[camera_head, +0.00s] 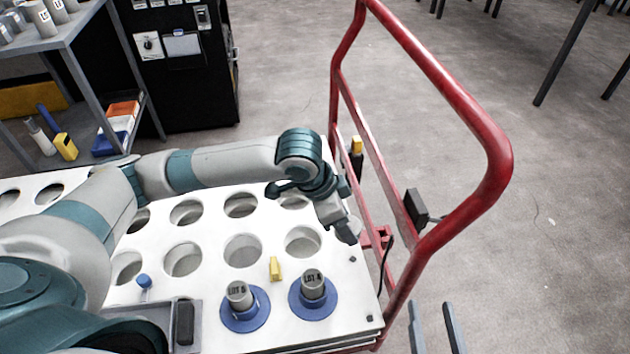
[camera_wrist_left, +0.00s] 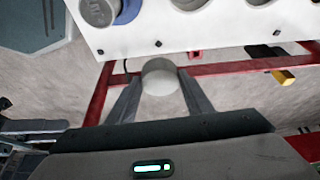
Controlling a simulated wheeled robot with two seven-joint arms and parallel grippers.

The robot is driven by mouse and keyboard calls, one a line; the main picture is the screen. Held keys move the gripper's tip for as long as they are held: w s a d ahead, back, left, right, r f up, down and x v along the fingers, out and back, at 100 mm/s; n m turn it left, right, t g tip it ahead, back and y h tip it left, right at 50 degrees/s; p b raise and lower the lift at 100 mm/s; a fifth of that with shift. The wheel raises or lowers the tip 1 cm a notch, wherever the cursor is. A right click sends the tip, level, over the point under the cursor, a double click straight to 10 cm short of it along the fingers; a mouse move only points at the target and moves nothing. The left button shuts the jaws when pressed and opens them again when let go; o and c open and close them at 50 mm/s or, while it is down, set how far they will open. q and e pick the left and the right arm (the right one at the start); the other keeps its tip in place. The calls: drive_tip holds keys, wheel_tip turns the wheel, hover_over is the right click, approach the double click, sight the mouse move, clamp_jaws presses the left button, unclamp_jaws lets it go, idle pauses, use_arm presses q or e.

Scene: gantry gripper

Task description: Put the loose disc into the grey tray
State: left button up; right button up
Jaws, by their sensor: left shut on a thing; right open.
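My left gripper (camera_head: 345,226) is past the right part of the white holed board, by the red rail. In the left wrist view its fingers are shut on a pale grey round thing (camera_wrist_left: 160,76), which looks like the loose disc. In the head view the gripper and arm mostly hide it. The grey tray (camera_head: 168,305) is at the lower left, partly hidden by my arm, with a dark block (camera_head: 185,322) at its right side. My right gripper (camera_head: 436,328) shows at the bottom edge, its two fingers apart and nothing seen between them.
The white board (camera_head: 345,290) has several round holes. Two blue flanged cylinders, LOT 5 (camera_head: 240,295) and LOT 4 (camera_head: 313,287), stand near its front, with a small yellow piece (camera_head: 275,268) behind. A red rail (camera_head: 470,100) rises at the right. Open floor lies beyond.

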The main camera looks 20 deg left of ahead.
use_arm(q)
drive_tip(key=w+a+r+n+t+y, duration=0.1)
drive_tip(key=w+a+r+n+y, duration=0.1)
drive_tip(key=r+n, duration=0.3)
drive_tip(key=w+a+r+n+y, duration=0.1)
drive_tip(key=w+a+r+n, duration=0.1)
drive_tip(key=a+r+n, duration=0.3)
wheel_tip(320, 180, up, 2)
drive_tip(key=shift+w+a+n+t+y, duration=0.15)
drive_tip(key=shift+a+n+t+y, duration=0.1)
drive_tip(key=shift+n+t+y, duration=0.15)
